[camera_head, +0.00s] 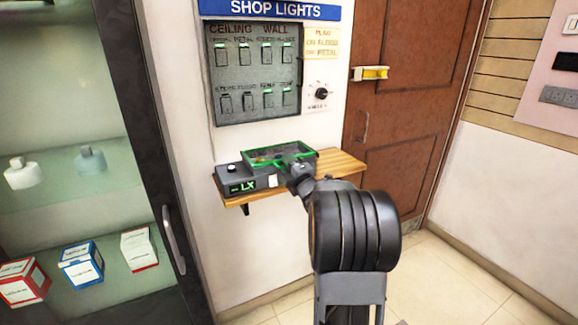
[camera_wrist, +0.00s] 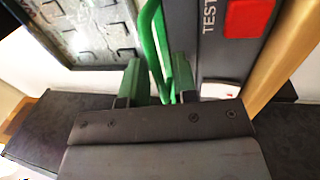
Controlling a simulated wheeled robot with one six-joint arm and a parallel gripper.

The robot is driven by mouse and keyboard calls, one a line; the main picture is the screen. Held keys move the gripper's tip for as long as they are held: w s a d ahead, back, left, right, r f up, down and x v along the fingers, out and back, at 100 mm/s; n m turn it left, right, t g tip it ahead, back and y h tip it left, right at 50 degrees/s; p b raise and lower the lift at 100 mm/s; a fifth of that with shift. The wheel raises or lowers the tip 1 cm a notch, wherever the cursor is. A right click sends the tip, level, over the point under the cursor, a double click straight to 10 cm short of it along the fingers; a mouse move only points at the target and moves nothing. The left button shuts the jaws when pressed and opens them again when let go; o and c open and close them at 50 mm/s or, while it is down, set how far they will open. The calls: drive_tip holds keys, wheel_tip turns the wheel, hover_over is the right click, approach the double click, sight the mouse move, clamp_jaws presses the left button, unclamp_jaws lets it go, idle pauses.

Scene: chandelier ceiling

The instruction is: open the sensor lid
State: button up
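The sensor is a dark grey box (camera_head: 232,184) with a green "LX" display, sitting on a wooden wall shelf. Its lid (camera_head: 262,151) has a bright green frame around a see-through middle and looks roughly level over the box. My gripper (camera_head: 298,163) is at the lid's right side. In the wrist view the fingers of my gripper (camera_wrist: 157,92) stand apart, with the green lid frame (camera_wrist: 150,40) running up from between them. I cannot tell whether either finger touches the frame. A red patch (camera_wrist: 248,17) beside the word "TEST" shows on a grey surface.
The wooden shelf (camera_head: 338,165) has bare room at its right. A switch panel (camera_head: 255,75) hangs above under a blue "SHOP LIGHTS" sign (camera_head: 270,10). A glass cabinet (camera_head: 120,190) stands close at the left. A brown door (camera_head: 410,120) is at the right.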

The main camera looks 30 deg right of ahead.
clamp_jaws()
drive_tip(key=r+b+v, duration=0.2)
drive_tip(key=b+v, duration=0.3)
drive_tip(key=v, duration=0.6)
drive_tip(key=shift+s, duration=0.25)
drive_tip(key=shift+o, duration=0.7)
unclamp_jaws()
drive_tip(key=v, duration=1.3)
drive_tip(key=shift+s, duration=0.35)
